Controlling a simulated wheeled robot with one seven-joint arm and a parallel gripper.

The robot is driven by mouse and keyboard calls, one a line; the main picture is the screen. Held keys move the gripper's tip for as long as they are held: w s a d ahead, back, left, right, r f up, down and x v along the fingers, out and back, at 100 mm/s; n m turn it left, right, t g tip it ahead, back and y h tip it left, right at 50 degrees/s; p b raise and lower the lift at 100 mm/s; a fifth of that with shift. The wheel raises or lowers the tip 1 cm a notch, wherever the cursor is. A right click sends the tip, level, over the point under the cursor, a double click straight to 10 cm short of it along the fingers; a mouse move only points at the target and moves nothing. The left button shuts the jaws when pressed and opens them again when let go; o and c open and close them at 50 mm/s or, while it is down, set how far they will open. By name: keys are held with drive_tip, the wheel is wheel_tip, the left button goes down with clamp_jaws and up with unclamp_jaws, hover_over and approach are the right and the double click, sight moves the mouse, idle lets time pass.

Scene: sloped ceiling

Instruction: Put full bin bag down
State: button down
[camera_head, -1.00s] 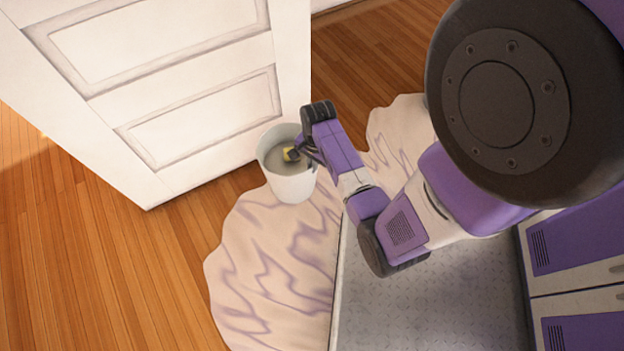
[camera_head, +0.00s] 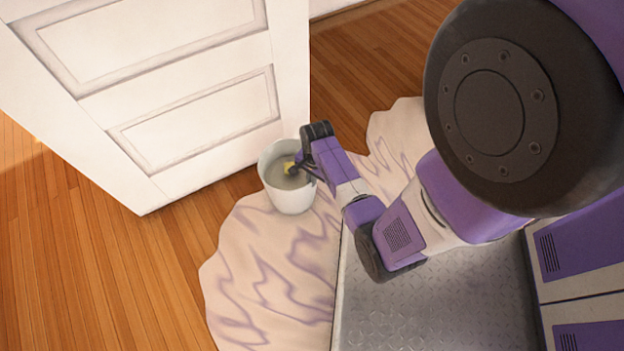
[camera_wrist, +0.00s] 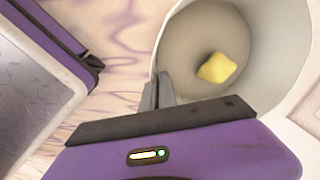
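A white, open-topped bin (camera_head: 287,198) is in the middle of the head view, by the white door and over the pale rug. It is the only thing like a bin bag that I see; no separate bag shows. A small yellow object (camera_wrist: 217,68) lies inside it, and the bin wall (camera_wrist: 290,40) fills the upper right of the wrist view. My gripper (camera_wrist: 158,90) is at the bin's rim, its grey fingers close together, one on each side of the wall, and it appears shut on it. I cannot tell whether the bin's base touches the rug.
A white panelled door (camera_head: 200,120) stands close behind and left of the bin. A pale rug with purple streaks (camera_head: 265,270) lies on the wooden floor (camera_head: 110,270). The floor at the left is clear.

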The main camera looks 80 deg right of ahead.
drive_tip(key=c, duration=1.7)
unclamp_jaws()
wheel_tip(320, 180, up, 12)
drive_tip(key=p, duration=0.6)
drive_tip(key=w+a+r+n+t+h, duration=0.1)
drive_tip(key=a+r+n+t+h, duration=0.15)
drive_tip(key=a+n, duration=0.4)
drive_tip(key=w+a+r+n+t+h, duration=0.1)
drive_tip(key=a+n+t, duration=0.25)
drive_tip(key=a, duration=0.65)
drive_tip(key=s+a+r+n+t+y, duration=0.1)
drive_tip(key=a+r+n, duration=0.3)
drive_tip(key=r, duration=0.5)
drive_tip(key=s+a+r+n+t+y, duration=0.1)
drive_tip(key=a+r+n+t, duration=0.3)
drive_tip(key=r, duration=0.5)
drive_tip(key=s+a+r+n+t+y, duration=0.2)
drive_tip(key=a+r+n, duration=0.3)
drive_tip(key=r, duration=0.4)
drive_tip(key=shift+s+a+r+t, duration=0.2)
drive_tip(key=shift+a+t, duration=0.1)
drive_tip(key=shift+a, duration=0.15)
drive_tip(key=shift+s+a+r+t, duration=0.1)
drive_tip(key=shift+s+a+t, duration=0.15)
drive_tip(key=shift+a, duration=0.2)
